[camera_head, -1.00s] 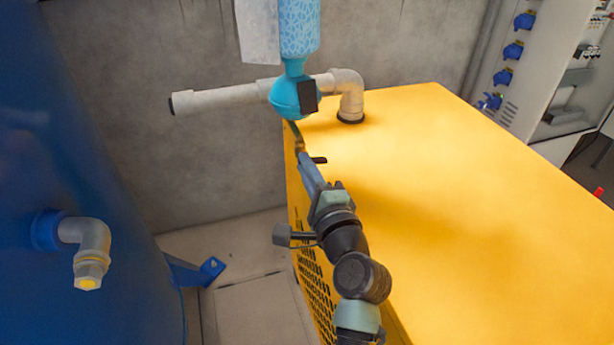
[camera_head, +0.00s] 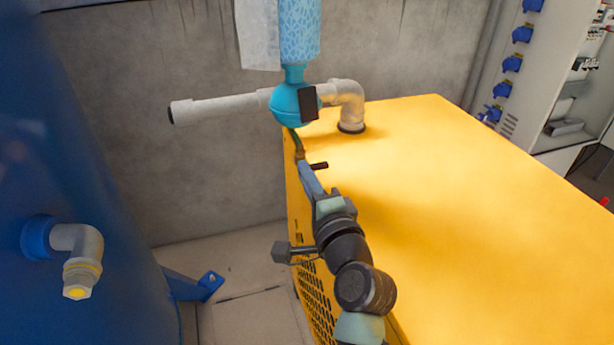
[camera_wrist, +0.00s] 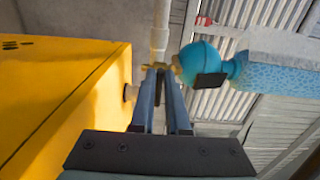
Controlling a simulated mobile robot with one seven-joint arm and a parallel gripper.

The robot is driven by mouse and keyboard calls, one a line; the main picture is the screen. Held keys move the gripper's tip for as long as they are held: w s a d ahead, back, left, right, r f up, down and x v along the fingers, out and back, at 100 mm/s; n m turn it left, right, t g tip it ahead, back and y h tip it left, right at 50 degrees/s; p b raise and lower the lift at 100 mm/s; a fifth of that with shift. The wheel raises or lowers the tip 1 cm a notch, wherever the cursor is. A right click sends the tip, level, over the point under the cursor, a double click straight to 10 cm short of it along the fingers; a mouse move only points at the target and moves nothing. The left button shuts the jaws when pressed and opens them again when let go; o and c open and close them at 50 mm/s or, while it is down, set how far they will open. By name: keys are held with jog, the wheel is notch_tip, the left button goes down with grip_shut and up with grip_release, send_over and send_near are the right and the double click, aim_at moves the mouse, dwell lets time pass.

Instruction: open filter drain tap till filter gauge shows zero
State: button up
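The filter has a turquoise bowl (camera_head: 288,106) below a patterned cyan body (camera_head: 299,30); it also shows in the wrist view (camera_wrist: 200,62). A black block (camera_head: 308,103) on the bowl shows no readable dial. A small brass tap (camera_head: 299,146) hangs below the bowl, and shows in the wrist view (camera_wrist: 156,66). My gripper (camera_head: 305,168) points up at the tap from below. Its fingertips (camera_wrist: 160,72) are close together at the brass part. A dark stub (camera_head: 319,166) sticks out right of the fingers. Whether the fingers grip anything is not clear.
A yellow cabinet (camera_head: 440,200) stands close on the right of my arm. A grey pipe (camera_head: 220,106) crosses behind the bowl to an elbow on the cabinet. A blue tank (camera_head: 70,150) with a grey elbow outlet (camera_head: 82,250) stands left. Floor between them is free.

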jog(key=o, duration=0.4)
jog(key=b+v, duration=0.2)
jog(key=v, duration=1.1)
